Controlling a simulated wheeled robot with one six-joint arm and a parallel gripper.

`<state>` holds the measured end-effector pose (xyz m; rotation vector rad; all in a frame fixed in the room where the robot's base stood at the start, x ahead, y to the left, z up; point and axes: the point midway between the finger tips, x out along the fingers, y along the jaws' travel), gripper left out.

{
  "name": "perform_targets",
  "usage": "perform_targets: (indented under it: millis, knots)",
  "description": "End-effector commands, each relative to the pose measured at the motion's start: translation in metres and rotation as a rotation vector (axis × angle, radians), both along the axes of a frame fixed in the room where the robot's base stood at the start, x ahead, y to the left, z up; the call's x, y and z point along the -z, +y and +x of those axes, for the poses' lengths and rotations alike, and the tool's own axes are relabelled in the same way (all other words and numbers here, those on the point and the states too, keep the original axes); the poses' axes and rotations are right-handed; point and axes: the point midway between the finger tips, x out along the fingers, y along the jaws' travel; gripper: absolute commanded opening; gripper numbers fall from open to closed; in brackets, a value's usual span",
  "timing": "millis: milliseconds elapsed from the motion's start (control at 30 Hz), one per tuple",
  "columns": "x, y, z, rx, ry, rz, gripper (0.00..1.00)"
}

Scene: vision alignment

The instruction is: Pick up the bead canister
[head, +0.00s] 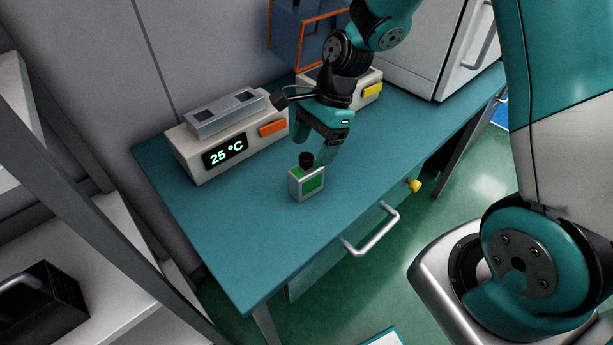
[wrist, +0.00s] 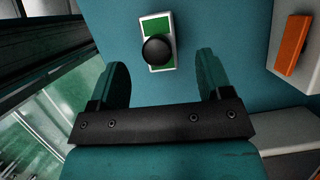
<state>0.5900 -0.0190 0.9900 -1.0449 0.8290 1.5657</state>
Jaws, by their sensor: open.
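The bead canister (head: 308,184) is a small white and green box with a round black knob on top. It stands upright on the blue-green bench. In the wrist view the canister (wrist: 157,26) lies ahead of my gripper, in line with the gap between the fingers. My gripper (head: 316,150) is just behind and above the canister in the head view, pointing down. In the wrist view my gripper (wrist: 163,72) has its two teal fingers spread apart with nothing between them. In the head view the canister's top partly overlaps the fingers, so contact cannot be judged there.
A white heater with a "25 °C" display (head: 224,150) and orange button stands left of my gripper. Another device with a yellow button (head: 372,90) stands behind it. A white cabinet (head: 430,50) is at the back right. The bench's front left (head: 240,240) is clear.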

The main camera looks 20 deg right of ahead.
Motion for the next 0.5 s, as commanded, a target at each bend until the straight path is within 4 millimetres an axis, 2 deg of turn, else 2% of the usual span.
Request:
perform_targets:
  millis: [167,400,500]
  knots:
    - [0.011,0.004,-0.001,0.000,0.002,-0.001,0.72]
    - [0.045,0.014,-0.006,-0.003,0.004,0.000,0.72]
    - [0.054,0.017,-0.006,-0.002,0.001,0.000,0.72]
